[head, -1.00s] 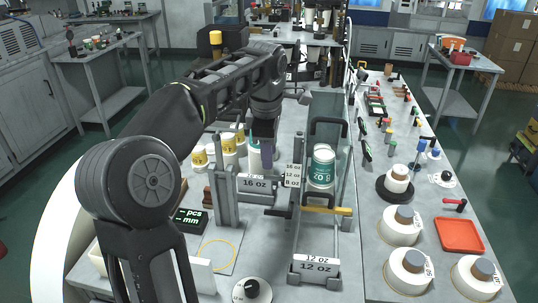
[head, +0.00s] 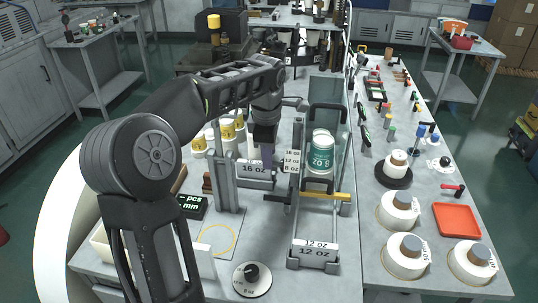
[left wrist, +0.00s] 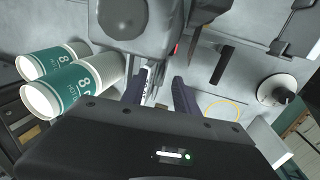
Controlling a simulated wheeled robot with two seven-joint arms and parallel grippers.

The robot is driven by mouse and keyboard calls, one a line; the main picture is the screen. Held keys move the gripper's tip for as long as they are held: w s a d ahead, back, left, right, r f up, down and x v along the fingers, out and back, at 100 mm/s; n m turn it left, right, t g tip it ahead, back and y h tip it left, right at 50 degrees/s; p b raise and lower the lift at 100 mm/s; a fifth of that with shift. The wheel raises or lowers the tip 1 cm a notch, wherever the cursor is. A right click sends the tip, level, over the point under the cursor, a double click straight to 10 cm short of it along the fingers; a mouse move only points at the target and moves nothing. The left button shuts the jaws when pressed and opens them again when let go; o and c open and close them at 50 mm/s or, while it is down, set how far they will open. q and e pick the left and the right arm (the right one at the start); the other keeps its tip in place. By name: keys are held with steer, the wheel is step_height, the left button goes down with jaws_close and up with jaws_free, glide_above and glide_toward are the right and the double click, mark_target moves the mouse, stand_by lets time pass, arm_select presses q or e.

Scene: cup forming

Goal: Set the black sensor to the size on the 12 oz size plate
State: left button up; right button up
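My left gripper (head: 267,158) points down beside a small upright size plate (head: 291,161) with stacked labels, including 12 oz. In the left wrist view its two purple-grey fingers (left wrist: 160,96) are apart, with a narrow lettered strip between them; I cannot tell whether they touch it. A 12 oz plate (head: 315,250) is at the front end of the rail frame. I cannot pick out the black sensor with certainty. My right gripper is not in view.
White-and-yellow cups (head: 229,132) stand behind my left arm. A dial (head: 251,279), a black display (head: 191,206) and a red tray (head: 457,220) lie around.

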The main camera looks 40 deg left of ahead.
arm_select(q)
steer(key=shift+w+f, duration=0.1)
steer(key=shift+f, duration=0.6)
jaws_close()
steer(key=shift+r, duration=0.1)
stand_by(0.9)
